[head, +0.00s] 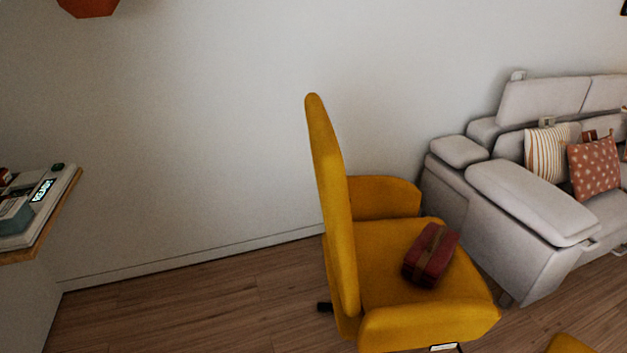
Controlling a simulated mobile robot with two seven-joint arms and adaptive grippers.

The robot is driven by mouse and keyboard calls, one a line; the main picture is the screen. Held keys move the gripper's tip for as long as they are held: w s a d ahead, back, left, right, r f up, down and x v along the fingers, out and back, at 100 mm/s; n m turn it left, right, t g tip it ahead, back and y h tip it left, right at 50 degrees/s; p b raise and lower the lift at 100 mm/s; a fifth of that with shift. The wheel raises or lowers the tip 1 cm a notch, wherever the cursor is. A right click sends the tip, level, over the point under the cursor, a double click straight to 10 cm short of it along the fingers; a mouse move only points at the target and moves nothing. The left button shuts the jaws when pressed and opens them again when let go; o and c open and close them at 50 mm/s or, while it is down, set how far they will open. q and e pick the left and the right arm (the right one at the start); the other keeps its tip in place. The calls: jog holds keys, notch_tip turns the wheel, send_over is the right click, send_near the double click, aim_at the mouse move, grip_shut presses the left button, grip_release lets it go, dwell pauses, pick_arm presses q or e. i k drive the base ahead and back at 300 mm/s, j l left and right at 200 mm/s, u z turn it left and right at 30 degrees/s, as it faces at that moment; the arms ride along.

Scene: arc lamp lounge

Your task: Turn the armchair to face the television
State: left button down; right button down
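A yellow armchair (343,220) stands on the wood floor in the middle of the head view. Its tall back is at the left and its seat opens to the right, towards the lower right of the picture. A dark red box-like thing with a brown band (431,255) lies on the seat. Part of a leg shows under the chair's left side; its lower front is cut off by the frame edge. No television shows. Neither of my grippers is in view.
A light grey sofa (530,202) with striped and pink cushions (594,168) stands close to the right of the armchair. A shelf or counter edge (50,222) with devices is at the left. Bare floor (190,310) lies left of the chair. Another yellow piece (568,345) shows at the bottom right.

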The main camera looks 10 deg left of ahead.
aim_at(398, 312)
jog(key=i+j, duration=0.55)
jog(key=j, duration=0.25)
jog(key=i+j+u, duration=0.15)
jog(key=i+j, duration=0.4)
jog(key=j, duration=0.25)
jog(key=i+j, duration=0.6)
jog(key=k+j+u, duration=0.05)
jog(key=j, duration=0.1)
